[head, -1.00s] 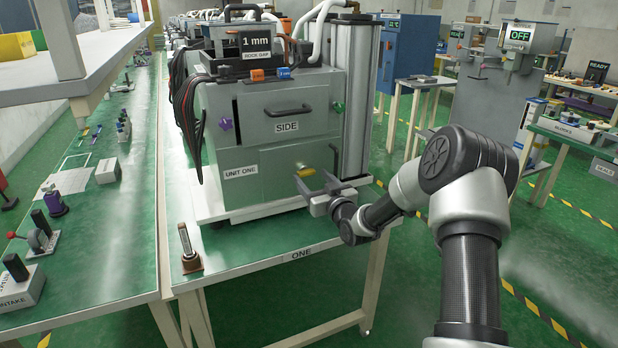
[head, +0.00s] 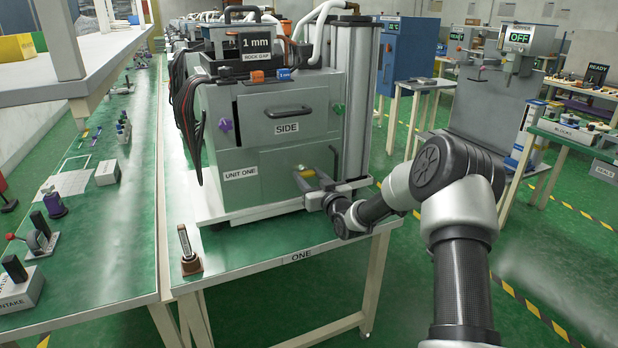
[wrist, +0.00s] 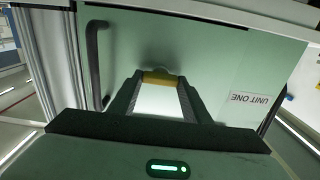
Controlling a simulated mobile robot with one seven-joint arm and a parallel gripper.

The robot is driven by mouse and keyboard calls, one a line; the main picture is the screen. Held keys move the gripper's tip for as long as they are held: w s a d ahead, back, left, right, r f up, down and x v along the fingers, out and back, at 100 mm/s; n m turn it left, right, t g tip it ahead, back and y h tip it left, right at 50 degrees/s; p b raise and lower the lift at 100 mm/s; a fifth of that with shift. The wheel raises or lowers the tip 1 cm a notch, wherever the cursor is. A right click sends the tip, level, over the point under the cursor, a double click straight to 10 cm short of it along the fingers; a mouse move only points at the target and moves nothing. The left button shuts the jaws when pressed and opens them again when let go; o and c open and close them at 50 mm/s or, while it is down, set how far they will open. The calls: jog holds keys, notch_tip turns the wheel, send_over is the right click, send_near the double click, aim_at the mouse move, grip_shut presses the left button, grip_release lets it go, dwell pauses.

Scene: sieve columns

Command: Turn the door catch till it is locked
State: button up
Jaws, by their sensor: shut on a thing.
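The door catch (head: 306,172) is a small yellow piece on the lower front of the grey-green machine marked UNIT ONE (head: 262,190). It also shows in the wrist view as a yellow bar (wrist: 160,78) at the fingertips. My gripper (head: 311,180) is at the lower right of the machine's front, with its fingers on either side of the catch and shut on it. In the wrist view the bar lies crosswise between the two fingertips. Most of the catch is hidden by the fingers in the head view, and I cannot tell whether it is locked.
A dark vertical handle (head: 335,160) stands on the door just right of the catch. A horizontal handle (head: 288,111) and a SIDE label are above. A small upright gauge (head: 187,250) stands on the green table (head: 240,268) at the front left. The table's front is otherwise clear.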

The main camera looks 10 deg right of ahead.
jog(key=shift+m, duration=0.3)
jog(key=m+b, duration=0.1)
jog(key=m, duration=0.2)
jog(key=shift+d+m+b, duration=0.1)
jog(key=shift+m+b, duration=0.2)
jog(key=shift+b, duration=0.1)
jog(key=m+b, duration=0.1)
jog(key=m, duration=0.3)
jog(key=shift+m, duration=0.3)
jog(key=m, duration=0.5)
jog(key=shift+d+f+b, duration=0.1)
jog(key=shift+b, duration=0.2)
jog(key=shift+m+b, duration=0.3)
jog(key=shift+m, duration=1.7)
jog(key=o, duration=1)
jog(key=shift+o, duration=0.2)
